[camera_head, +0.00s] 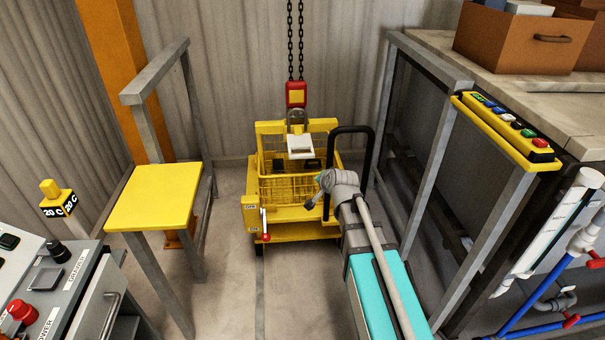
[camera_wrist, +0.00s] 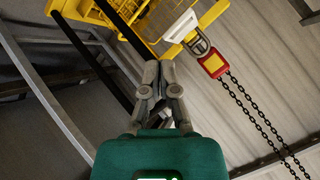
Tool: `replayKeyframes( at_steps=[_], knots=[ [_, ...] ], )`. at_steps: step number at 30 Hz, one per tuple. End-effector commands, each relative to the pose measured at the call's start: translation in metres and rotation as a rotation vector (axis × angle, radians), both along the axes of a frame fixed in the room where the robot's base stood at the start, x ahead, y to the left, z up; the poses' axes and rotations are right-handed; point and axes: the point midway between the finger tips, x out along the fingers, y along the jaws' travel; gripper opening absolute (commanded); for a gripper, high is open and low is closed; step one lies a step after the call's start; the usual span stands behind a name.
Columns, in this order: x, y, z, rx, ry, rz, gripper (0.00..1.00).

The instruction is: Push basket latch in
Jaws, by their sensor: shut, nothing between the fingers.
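The yellow wire basket (camera_head: 287,188) sits on a yellow cart (camera_head: 300,231). A pale plate (camera_head: 300,147) shows at its upper part, under a metal shackle; I cannot tell for sure whether this is the latch. In the wrist view the pale plate (camera_wrist: 184,24) and part of the yellow basket frame (camera_wrist: 150,20) are at the top. My gripper (camera_wrist: 161,66) is shut and empty, its fingertips pointing toward the basket side. I see no clear contact with it. In the head view my arm reaches in from the lower right and hides the cart's right side.
A red and yellow hook block (camera_head: 296,95) hangs on chains above the basket. The cart's black handle (camera_head: 350,130) rises close to my arm. A yellow-topped stand (camera_head: 154,196) is left; a grey rail frame and button box (camera_head: 507,130) are right. Floor between is clear.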

Motion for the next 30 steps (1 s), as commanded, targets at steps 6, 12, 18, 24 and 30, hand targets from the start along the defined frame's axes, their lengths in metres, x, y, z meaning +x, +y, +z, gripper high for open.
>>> replayKeyframes(
  at_steps=[6, 12, 18, 24, 30],
  knots=[
    [0.024, 0.011, -0.031, 0.101, -0.094, -0.055, 0.0],
    [0.043, 0.018, -0.048, 0.2, -0.179, -0.106, 0.0],
    [0.06, 0.026, -0.066, 0.302, -0.262, -0.153, 0.0],
    [0.075, 0.031, -0.082, 0.408, -0.344, -0.197, 0.0],
    [0.088, 0.035, -0.099, 0.517, -0.423, -0.239, 0.0]
  ],
)
